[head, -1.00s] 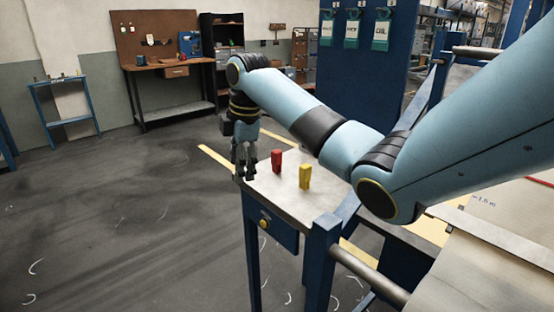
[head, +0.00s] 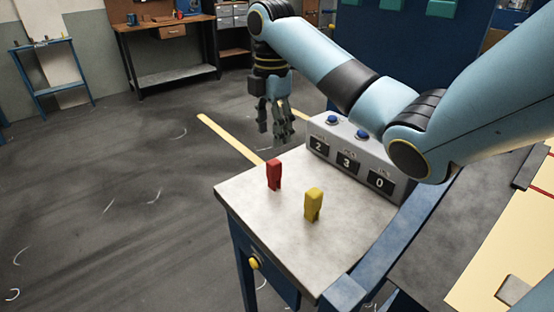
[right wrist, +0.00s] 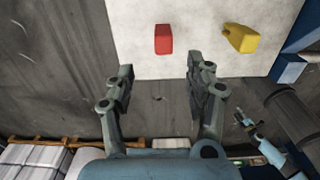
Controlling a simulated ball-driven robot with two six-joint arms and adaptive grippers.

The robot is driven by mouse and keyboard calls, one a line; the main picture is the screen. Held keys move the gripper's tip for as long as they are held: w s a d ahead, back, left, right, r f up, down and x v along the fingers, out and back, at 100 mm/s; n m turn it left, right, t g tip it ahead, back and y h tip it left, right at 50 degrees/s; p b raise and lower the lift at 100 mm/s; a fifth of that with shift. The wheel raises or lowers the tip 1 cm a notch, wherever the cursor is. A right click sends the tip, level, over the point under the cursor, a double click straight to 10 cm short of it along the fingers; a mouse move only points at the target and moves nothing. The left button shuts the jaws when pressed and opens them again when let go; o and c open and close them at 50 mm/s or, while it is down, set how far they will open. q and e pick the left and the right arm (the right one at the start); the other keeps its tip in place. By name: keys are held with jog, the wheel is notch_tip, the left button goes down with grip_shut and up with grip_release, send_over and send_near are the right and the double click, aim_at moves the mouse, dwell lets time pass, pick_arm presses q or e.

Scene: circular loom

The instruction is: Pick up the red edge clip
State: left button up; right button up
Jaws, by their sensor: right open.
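The red edge clip (head: 274,175) stands upright on the small pale-topped table (head: 250,205), near its far left edge. The yellow clip (head: 313,204) stands to its right and nearer to me. My right gripper (head: 274,138) points down behind the red clip in the head view, apart from it, with nothing between its fingers. In the right wrist view the open right gripper (right wrist: 159,78) has the red clip (right wrist: 164,39) ahead, between the lines of its fingers. The yellow clip (right wrist: 241,39) is further right there. My left gripper is not in view.
A grey counter box (head: 350,158) reading 230, with blue buttons, stands along the table's far right side. A blue frame bar (head: 400,240) borders the right. Open floor (head: 120,220) lies to the left. A workbench (head: 165,40) stands far back.

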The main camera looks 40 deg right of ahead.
aim_at(274, 162)
jog(key=f, duration=0.3)
jog(key=shift+s+a+f, duration=0.3)
jog(key=shift+a+f, duration=0.05)
jog(key=shift+w+d+f, duration=0.1)
jog(key=shift+f, duration=0.2)
jog(key=f, duration=0.2)
jog(key=f+p, duration=0.1)
jog(key=f, duration=0.1)
jog(key=shift+d+f, duration=0.2)
jog(key=shift+f, duration=0.5)
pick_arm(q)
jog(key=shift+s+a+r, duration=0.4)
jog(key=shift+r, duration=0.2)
pick_arm(e)
jog(key=shift+c, duration=0.3)
jog(key=c, duration=0.4)
grip_shut()
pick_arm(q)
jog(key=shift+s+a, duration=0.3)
